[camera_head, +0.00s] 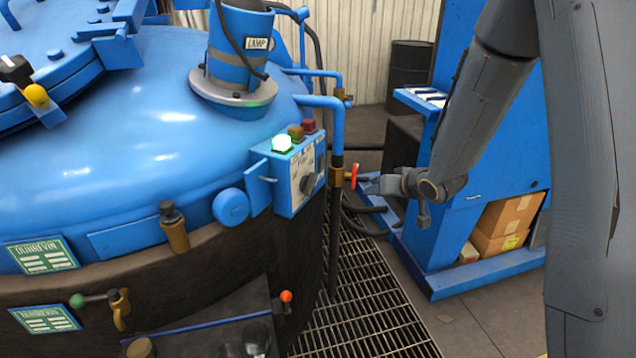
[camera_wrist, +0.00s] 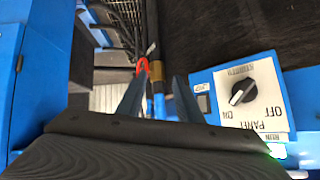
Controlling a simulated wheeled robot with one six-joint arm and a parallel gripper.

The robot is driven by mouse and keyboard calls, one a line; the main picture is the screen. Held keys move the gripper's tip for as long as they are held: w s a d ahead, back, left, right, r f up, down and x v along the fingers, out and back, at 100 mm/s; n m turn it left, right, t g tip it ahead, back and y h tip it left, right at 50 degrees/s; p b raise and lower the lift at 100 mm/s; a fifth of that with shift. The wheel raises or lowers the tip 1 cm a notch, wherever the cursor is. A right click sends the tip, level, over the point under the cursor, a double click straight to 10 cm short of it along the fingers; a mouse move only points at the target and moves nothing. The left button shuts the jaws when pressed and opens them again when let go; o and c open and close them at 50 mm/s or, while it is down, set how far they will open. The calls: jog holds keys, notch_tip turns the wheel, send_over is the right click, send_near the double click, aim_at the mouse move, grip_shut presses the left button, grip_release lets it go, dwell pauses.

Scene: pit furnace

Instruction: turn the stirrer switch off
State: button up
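In the wrist view the plate appears upside down, and the pointer is turned toward the ON side. In the head view the knob (camera_head: 307,183) sits on the front of a blue control box (camera_head: 283,203) on the furnace side. My gripper (camera_head: 368,185) is to the right of the box, apart from the knob. In the wrist view its two fingers (camera_wrist: 162,82) are spread and empty, left of the switch plate.
A red valve handle (camera_head: 354,174) on the vertical pipe is close to my fingertips; it also shows in the wrist view (camera_wrist: 143,65). A green lamp (camera_head: 282,144) glows on the box top, beside amber and red ones. A blue cabinet with cartons (camera_head: 508,215) stands right.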

jog(key=w+a+y+p, duration=0.1)
jog(key=w+a+y, duration=0.1)
jog(key=a+y, duration=0.3)
jog(key=n+g+y+p, duration=0.1)
jog(key=n+y, duration=0.1)
jog(key=y, duration=0.5)
send_near(315, 186)
jog(key=a, duration=0.2)
jog(key=x, duration=0.2)
jog(key=p+x, duration=0.1)
jog(key=x, duration=0.2)
jog(key=w+p+x, duration=0.1)
jog(key=x, duration=0.1)
jog(key=shift+d, duration=0.1)
grip_shut()
